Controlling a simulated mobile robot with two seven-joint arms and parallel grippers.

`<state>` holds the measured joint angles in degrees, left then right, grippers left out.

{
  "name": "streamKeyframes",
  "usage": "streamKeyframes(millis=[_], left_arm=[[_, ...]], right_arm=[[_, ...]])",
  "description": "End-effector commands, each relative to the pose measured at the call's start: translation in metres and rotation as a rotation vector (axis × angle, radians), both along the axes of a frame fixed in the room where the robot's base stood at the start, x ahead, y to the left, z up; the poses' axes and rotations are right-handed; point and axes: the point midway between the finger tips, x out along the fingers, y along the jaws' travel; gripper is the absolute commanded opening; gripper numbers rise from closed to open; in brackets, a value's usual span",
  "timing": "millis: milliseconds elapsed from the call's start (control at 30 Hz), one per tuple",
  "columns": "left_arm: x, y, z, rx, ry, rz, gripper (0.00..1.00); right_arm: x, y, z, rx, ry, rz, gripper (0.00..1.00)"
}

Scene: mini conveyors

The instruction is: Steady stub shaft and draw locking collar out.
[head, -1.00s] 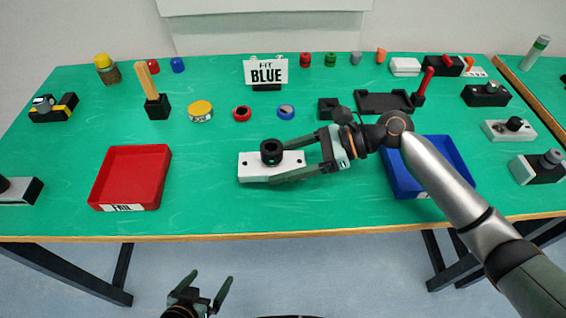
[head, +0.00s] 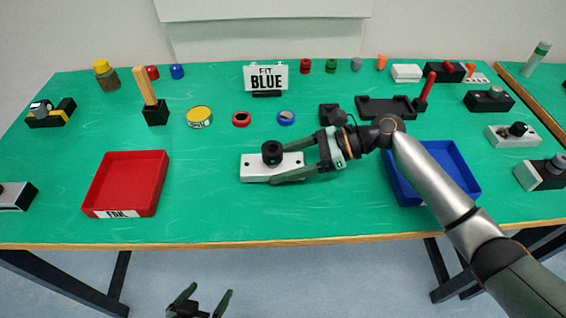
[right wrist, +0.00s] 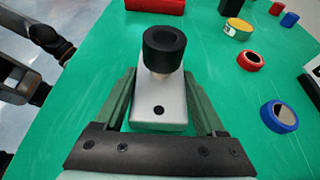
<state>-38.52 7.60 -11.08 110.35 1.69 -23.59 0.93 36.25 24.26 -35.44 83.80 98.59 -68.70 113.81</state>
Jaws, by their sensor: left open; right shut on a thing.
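A white block (head: 254,172) lies on the green table near the front middle. A black ring-shaped collar (head: 272,152) sits on top of it around the upright stub shaft. In the right wrist view, the collar (right wrist: 164,49) covers most of the shaft, and a short pale piece of the stub shaft (right wrist: 161,75) shows below it. My right gripper (head: 292,163) is shut on the white block, with one finger along each side. My left gripper (head: 202,303) is open and empty, low in front of the table edge, well away from the block.
A red tray (head: 124,185) stands to the left and a blue tray (head: 440,170) to the right, partly behind my right arm. Red (head: 241,120) and blue (head: 286,118) rings and a sign reading BLUE (head: 266,78) are behind the block.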

Motion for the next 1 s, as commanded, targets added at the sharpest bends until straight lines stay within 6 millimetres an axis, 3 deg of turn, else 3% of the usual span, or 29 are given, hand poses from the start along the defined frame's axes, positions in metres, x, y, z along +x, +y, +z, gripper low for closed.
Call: streamKeyframes(millis=[1000], left_arm=[[0.0,0.0,-0.001,0.0,0.0,0.0,1.0]], right_arm=[[0.0,0.0,-0.009,0.003,0.0,-0.001,0.0]])
